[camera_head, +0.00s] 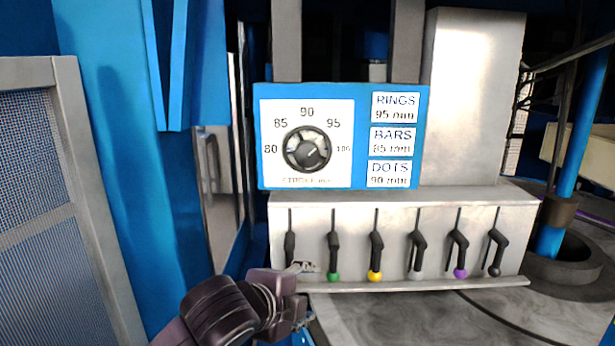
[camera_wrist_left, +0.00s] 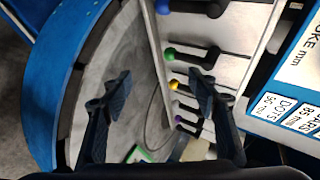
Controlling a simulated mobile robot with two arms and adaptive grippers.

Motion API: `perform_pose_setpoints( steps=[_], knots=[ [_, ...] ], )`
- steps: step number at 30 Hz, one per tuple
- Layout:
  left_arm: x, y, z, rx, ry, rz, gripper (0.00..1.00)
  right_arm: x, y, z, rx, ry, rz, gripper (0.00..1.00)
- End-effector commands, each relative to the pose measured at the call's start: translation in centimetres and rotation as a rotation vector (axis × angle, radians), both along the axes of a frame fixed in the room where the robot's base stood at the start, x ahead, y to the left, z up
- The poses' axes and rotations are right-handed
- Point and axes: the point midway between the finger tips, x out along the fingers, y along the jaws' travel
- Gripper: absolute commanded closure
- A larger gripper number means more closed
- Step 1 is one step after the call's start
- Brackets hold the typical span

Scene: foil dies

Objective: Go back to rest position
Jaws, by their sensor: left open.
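My left gripper (camera_head: 303,294) is at the lower left of the lever panel, in front of the leftmost lever (camera_head: 289,247). It hides that lever's lower end in the head view. In the left wrist view the gripper (camera_wrist_left: 160,82) has its two dark fingers spread wide, with nothing held between them. Beyond the fingers are levers with a blue knob (camera_wrist_left: 163,6), a green knob (camera_wrist_left: 169,54), a yellow knob (camera_wrist_left: 174,85) and a purple knob (camera_wrist_left: 178,119). I cannot tell whether the gripper touches a lever. My right gripper is in neither view.
Above the levers is a blue panel (camera_head: 258,135) with a stroke dial (camera_head: 307,150) and RINGS, BARS and DOTS labels. A mesh guard (camera_head: 35,190) stands at the left. A grey round table (camera_head: 400,320) lies below the lever panel. A blue post (camera_head: 562,205) stands at the right.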

Motion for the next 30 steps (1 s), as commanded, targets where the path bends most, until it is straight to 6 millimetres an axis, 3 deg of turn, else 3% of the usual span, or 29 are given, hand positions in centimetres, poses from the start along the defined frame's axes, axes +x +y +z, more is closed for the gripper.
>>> perform_pose_setpoints(
  steps=[1, 11, 18, 24, 30],
  knots=[
    [-1.0, 0.3, -2.1, -0.055, 0.058, 0.038, 0.46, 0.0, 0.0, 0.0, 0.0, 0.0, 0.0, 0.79],
    [-7.4, 4.8, -13.2, -0.379, 0.39, 0.394, 0.46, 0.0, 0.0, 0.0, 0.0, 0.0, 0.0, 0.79],
    [-14.3, 9.8, -20.9, -0.549, 0.604, 0.735, 0.46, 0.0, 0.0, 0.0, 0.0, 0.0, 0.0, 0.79],
    [-21.2, 14.4, -25.9, -0.631, 0.731, 1.037, 0.46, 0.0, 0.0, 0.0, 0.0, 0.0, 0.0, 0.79],
    [-27.0, 17.9, -28.7, -0.659, 0.796, 1.272, 0.46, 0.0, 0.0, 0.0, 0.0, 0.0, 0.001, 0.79]
  ],
)
